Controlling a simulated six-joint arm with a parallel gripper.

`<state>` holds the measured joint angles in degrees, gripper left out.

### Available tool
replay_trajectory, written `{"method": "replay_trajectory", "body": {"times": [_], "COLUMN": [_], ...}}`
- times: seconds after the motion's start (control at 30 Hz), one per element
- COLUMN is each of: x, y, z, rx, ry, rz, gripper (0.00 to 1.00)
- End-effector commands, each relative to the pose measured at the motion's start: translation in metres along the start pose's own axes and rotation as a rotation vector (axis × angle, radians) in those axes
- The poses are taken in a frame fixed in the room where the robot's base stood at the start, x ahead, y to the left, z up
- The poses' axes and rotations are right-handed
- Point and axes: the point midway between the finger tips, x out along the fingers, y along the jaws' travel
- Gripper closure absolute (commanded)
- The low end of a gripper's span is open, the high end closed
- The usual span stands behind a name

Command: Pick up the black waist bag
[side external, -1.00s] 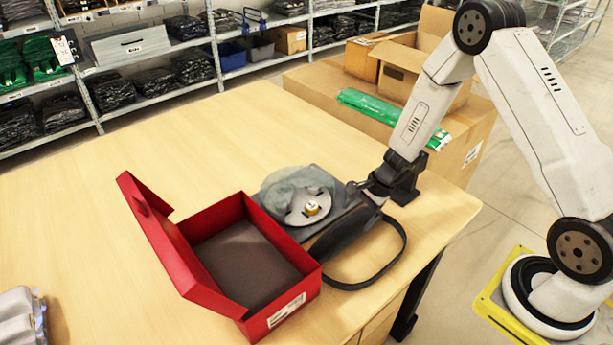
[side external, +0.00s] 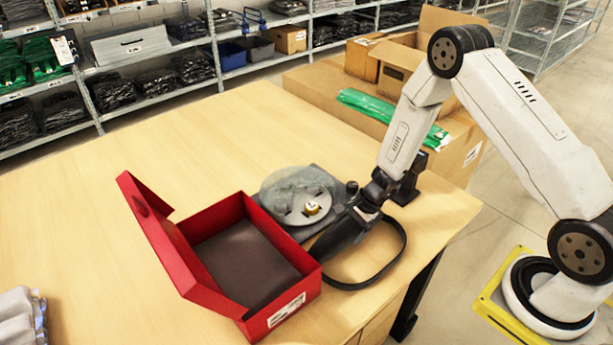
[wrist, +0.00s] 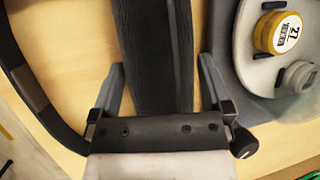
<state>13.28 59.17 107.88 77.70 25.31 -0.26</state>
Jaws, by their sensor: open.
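The black waist bag (side external: 340,238) lies on the table between the red box and my arm, its strap (side external: 400,250) looping out toward the table's front edge. In the wrist view the bag's dark long body (wrist: 150,45) runs between my two fingers, with a light gap on each side. My gripper (wrist: 160,75) is open and straddles the bag; no grip on it shows. In the side view my gripper (side external: 362,208) is low at the bag's near end, and its fingertips are hard to make out against the dark bag.
An open red box (side external: 300,262) with a dark inside stands just left of the bag. Right behind the bag is a grey device with a round plate (side external: 300,208), a yellow weight (side external: 312,208) and a clear cover. The table's left and back are mostly clear.

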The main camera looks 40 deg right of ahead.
Motion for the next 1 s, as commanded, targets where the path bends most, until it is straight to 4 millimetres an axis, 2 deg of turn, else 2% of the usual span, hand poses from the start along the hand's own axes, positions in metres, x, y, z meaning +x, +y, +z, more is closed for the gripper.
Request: {"method": "replay_trajectory", "body": {"times": [0.57,0.83,0.87,1.0], "x": [0.0024,0.0024,0.0024,0.0023], "y": [0.0001,0.0002,0.0002,0.0], "z": [0.0,0.0,0.0,0.0001], "rx": [0.001,0.001,0.001,0.0], "ry": [0.0,0.0,0.0,0.0], "rz": [0.0,0.0,0.0,0.0], "gripper": [0.0,0.86,0.93,0.93]}}
